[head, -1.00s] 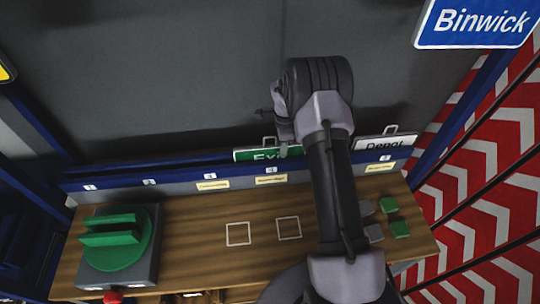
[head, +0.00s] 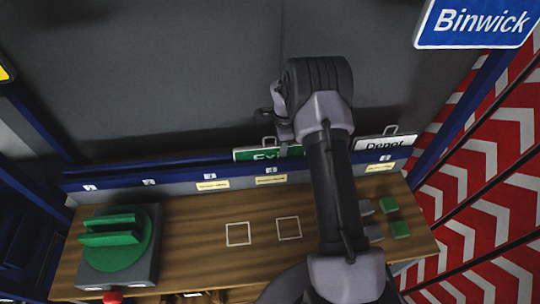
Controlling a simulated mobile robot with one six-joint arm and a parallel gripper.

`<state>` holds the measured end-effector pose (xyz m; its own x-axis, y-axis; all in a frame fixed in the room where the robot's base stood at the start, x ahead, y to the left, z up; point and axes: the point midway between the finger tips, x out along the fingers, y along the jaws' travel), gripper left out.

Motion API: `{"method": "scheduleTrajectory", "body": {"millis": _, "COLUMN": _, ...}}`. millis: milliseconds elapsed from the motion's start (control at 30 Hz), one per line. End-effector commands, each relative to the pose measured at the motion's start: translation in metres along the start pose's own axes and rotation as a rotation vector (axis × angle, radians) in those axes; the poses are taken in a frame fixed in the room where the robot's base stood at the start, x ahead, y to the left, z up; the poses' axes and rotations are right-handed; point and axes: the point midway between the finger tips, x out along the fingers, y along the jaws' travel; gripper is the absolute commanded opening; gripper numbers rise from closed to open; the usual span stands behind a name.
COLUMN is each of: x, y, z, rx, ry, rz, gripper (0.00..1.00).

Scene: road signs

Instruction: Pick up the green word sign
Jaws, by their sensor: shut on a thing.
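The green word sign (head: 256,154) stands in the blue rack at the back of the bench, with white letters starting "Ex" showing. The rest of its word is hidden behind my arm. A handle sticks up from its top edge. My gripper (head: 270,113) is just above the sign at its handle, shut on it as far as I can see; the fingertips are small and partly hidden by my wrist. The sign still sits low behind the rack's blue rail.
A white "Depot" sign (head: 385,143) stands in the rack to the right. A green dial-like fixture (head: 117,240) on a grey box is at the left of the wooden bench (head: 190,245). Green blocks (head: 389,205) lie at the right. A blue "Binwick" sign (head: 478,23) hangs upper right.

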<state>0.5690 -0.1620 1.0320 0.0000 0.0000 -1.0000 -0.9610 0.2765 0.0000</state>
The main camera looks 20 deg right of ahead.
Motion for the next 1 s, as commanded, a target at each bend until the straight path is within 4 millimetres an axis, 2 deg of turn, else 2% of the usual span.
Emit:
{"method": "scheduleTrajectory", "body": {"millis": 167, "x": -0.002, "y": 0.0, "z": 0.0, "rx": 0.0, "ry": 0.0, "rz": -0.001, "gripper": 0.0}}
{"method": "scheduleTrajectory", "body": {"millis": 233, "x": -0.01, "y": -0.001, "z": 0.0, "rx": 0.0, "ry": 0.0, "rz": -0.003, "gripper": 0.0}}
{"method": "scheduleTrajectory", "body": {"millis": 500, "x": -0.079, "y": -0.001, "z": 0.0, "rx": -0.001, "ry": 0.0, "rz": -0.004, "gripper": 0.0}}
{"method": "scheduleTrajectory", "body": {"millis": 600, "x": -0.094, "y": -0.001, "z": 0.0, "rx": 0.0, "ry": 0.0, "rz": -0.002, "gripper": 0.0}}
{"method": "scheduleTrajectory", "body": {"millis": 700, "x": -0.1, "y": 0.0, "z": 0.0, "rx": 0.001, "ry": 0.0, "rz": -0.001, "gripper": 0.0}}
{"method": "scheduleTrajectory", "body": {"millis": 1000, "x": -0.101, "y": 0.0, "z": 0.0, "rx": 0.0, "ry": 0.0, "rz": 0.0, "gripper": 0.0}}
